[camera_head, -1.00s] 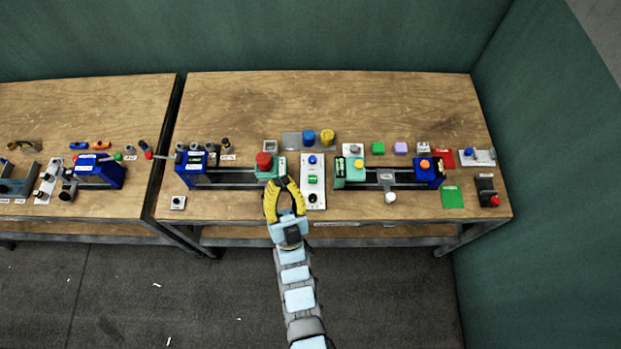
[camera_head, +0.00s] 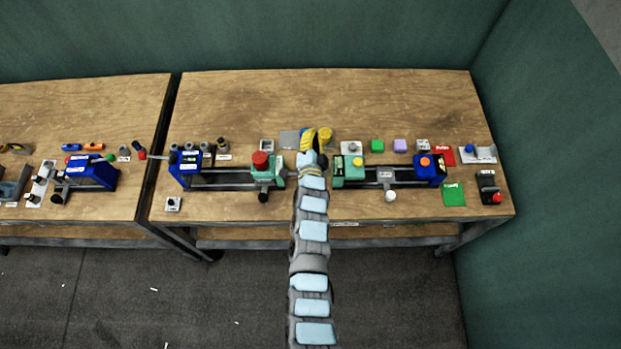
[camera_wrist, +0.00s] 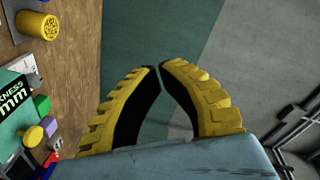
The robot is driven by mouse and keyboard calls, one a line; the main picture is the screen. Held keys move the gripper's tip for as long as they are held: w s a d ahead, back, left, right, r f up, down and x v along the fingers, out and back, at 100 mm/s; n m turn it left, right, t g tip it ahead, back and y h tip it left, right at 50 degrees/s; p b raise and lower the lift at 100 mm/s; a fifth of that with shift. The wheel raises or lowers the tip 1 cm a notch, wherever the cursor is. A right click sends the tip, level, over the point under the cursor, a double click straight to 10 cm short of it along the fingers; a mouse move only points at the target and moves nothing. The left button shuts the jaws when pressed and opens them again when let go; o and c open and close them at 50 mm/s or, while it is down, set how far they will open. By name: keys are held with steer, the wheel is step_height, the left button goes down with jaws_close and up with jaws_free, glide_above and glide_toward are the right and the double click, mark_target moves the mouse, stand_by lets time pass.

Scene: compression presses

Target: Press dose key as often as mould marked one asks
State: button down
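My gripper (camera_head: 315,138) is over the back middle of the right bench, its yellow fingers pointing away from me. In the wrist view its fingertips (camera_wrist: 160,67) meet with nothing between them. A yellow cylinder (camera_wrist: 38,25) with raised marks on top stands on the bench at the upper left of the wrist view; I cannot read the marks. I cannot tell which key is the dose key or which mould is marked one.
A press with a red knob (camera_head: 260,160) stands left of my arm, and one with a yellow knob (camera_head: 357,162) stands right of it. A green cube (camera_head: 377,146) and a purple cube (camera_head: 400,146) lie behind the right press. The bench's back strip (camera_head: 320,95) is clear.

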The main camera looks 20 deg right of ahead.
step_height(320, 180, down, 13)
steer(key=a+m+g+y+b, duration=0.1)
steer(key=m+g+y+b, duration=0.2)
steer(key=m+g+y, duration=0.3)
steer(key=g+y, duration=0.2)
steer(key=g, duration=0.1)
steer(key=shift+y, duration=0.4)
steer(key=shift+s, duration=0.1)
step_height(320, 180, down, 6)
steer(key=b, duration=0.5)
steer(key=shift+a+f, duration=0.1)
steer(key=shift+f, duration=0.15)
steer(key=shift+f+b, duration=0.65)
steer(key=shift+f, duration=0.45)
steer(key=shift+f, duration=0.1)
steer(key=shift+f, duration=0.3)
